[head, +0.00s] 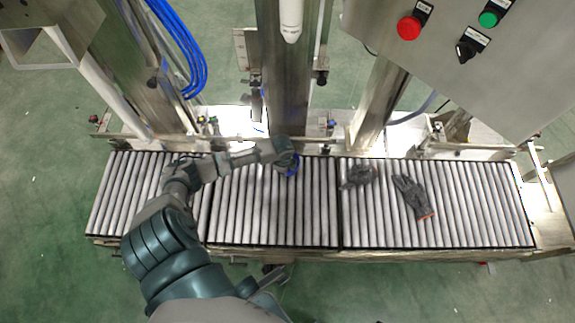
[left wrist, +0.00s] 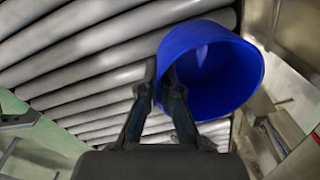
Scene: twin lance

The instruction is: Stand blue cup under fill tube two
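The blue cup (left wrist: 247,72) is large in the left wrist view, its open mouth facing the camera. My left gripper (left wrist: 160,72) has one finger outside the cup and the other inside its mouth, with the wall pinched between them. In the head view, my left gripper (head: 288,160) is over the back edge of the roller conveyor and hides most of the cup; a bit of blue (head: 293,171) shows beside it. A white tube (head: 290,22) hangs above and behind, near the middle post; I cannot read its number.
The roller conveyor (head: 320,215) runs across the picture. Two grey gloves (head: 412,196) (head: 358,176) lie on its right part. Metal posts (head: 285,95) stand behind it. A control panel (head: 470,75) with red and green buttons is at upper right.

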